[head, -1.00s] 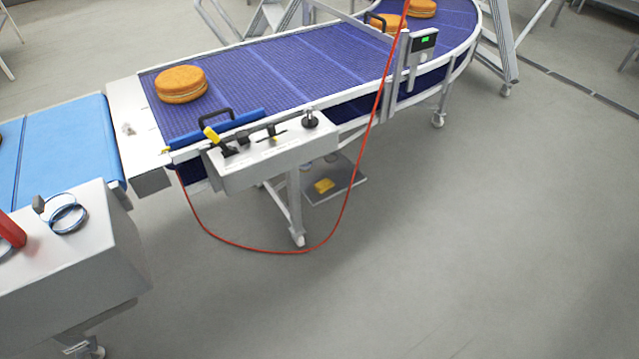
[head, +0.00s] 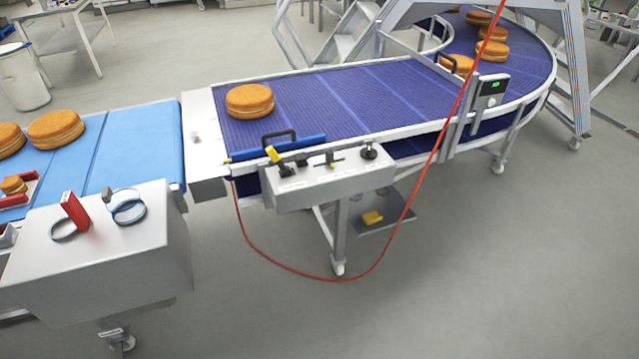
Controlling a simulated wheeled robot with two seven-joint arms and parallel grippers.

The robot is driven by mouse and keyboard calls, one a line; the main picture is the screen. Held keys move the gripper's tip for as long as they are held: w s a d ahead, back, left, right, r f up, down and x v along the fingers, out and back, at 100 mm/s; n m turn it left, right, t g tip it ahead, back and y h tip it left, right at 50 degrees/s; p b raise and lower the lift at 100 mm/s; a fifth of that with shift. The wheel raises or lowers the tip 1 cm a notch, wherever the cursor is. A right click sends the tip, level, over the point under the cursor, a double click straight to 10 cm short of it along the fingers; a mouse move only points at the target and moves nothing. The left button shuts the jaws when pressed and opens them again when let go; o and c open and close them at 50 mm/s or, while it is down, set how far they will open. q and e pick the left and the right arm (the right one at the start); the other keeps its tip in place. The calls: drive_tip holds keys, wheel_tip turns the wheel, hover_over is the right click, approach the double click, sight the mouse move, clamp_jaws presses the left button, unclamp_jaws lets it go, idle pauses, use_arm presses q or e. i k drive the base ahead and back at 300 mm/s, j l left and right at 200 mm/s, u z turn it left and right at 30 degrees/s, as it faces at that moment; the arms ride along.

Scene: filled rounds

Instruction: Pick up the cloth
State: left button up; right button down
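A small yellow item (head: 372,217), perhaps the cloth, lies on a grey low shelf (head: 392,222) under the blue curved conveyor in the head view. It is too small to tell for sure what it is. Neither of my grippers shows in the head view.
The curved conveyor (head: 330,98) carries filled rounds (head: 250,101). A control box (head: 330,187) juts from its front, and a red cable (head: 300,273) hangs to the floor. A steel cabinet (head: 110,245) stands at left by the light-blue belt (head: 145,140). The floor (head: 480,270) at right is clear.

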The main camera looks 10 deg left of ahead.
sight(374, 217)
drive_tip(key=i+l, duration=0.3)
drive_tip(key=i, duration=0.25)
drive_tip(key=i+l, duration=0.35)
drive_tip(key=i, duration=0.2)
drive_tip(key=i+l, duration=0.3)
drive_tip(key=i, duration=0.2)
